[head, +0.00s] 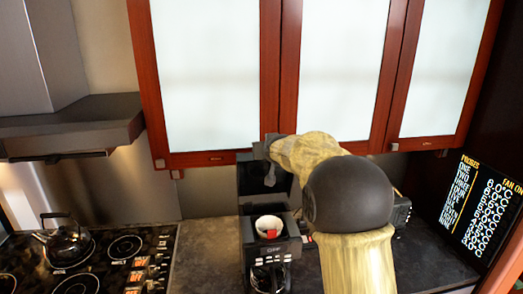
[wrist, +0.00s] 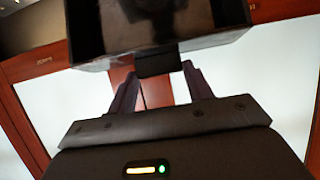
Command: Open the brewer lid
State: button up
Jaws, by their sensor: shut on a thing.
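The black brewer (head: 260,248) stands on the counter, with an open top showing a white round basket and a bit of red inside. Its dark lid (head: 249,180) stands raised, roughly upright, at the back of the brewer. My gripper (head: 270,174) is at the upper right of the lid, and my arm hides part of that area. In the wrist view, my gripper (wrist: 154,74) has its two fingers either side of a small dark tab at the lower edge of the lid (wrist: 110,40). The fingers are shut on it, though the exact contact is dim.
Red-framed cabinets (head: 272,80) with white panels hang just above and behind the brewer. A stove (head: 95,262) with a kettle (head: 66,240) is at left, under a range hood (head: 75,125). A black menu board (head: 480,212) stands at right. Bare counter (head: 215,250) lies left of the brewer.

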jog(key=shift+r, duration=0.2)
jog(key=o, duration=1.2)
jog(key=shift+o, duration=0.9)
jog(key=shift+s+r, duration=0.1)
jog(key=shift+s, duration=0.2)
jog(key=shift+w+f, duration=0.15)
jog(key=shift+f, duration=0.05)
jog(key=b+v, duration=0.8)
jog(key=v, duration=0.9)
jog(key=shift+s+r, duration=0.25)
